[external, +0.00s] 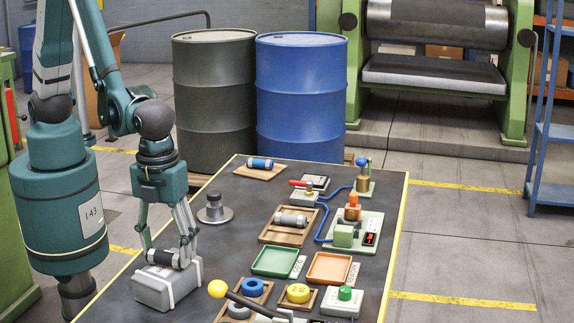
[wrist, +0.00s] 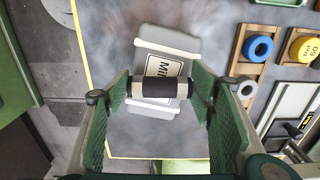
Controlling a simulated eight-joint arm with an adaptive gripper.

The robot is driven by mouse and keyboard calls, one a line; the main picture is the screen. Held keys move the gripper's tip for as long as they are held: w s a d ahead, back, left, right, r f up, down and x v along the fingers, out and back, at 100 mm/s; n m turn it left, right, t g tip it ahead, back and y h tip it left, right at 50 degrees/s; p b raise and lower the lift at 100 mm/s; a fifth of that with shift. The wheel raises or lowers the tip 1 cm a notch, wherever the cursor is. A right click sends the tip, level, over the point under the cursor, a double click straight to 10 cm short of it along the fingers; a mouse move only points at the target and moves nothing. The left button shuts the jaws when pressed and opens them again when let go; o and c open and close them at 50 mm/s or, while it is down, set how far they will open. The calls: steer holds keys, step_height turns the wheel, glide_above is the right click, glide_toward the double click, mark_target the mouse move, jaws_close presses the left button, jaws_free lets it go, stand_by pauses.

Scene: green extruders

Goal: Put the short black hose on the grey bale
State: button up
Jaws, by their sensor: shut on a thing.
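The grey bale (external: 163,291) stands at the near left edge of the table, and its label shows in the wrist view, where I see the bale (wrist: 170,40) beyond the fingers. My gripper (external: 168,258) is directly over the bale, pointing down. In the wrist view, my gripper (wrist: 150,96) is shut on the short black hose (wrist: 159,88), which lies crosswise between the two green finger pads. The hose is in front of the bale's label there. I cannot tell whether the hose touches the bale's top.
A round metal weight (external: 214,209) stands behind the bale. Wooden holders with a blue ring (external: 251,287) and a yellow ring (external: 298,293) are to the right. A green tray (external: 275,262) and an orange tray (external: 329,268) lie further on.

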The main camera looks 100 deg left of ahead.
steer(key=shift+f, duration=0.25)
steer(key=o, duration=0.9)
steer(key=shift+r, duration=0.1)
steer(key=shift+r, duration=0.2)
steer(key=shift+r+p, duration=0.55)
steer(key=shift+r, duration=5.4)
steer(key=shift+a, duration=0.1)
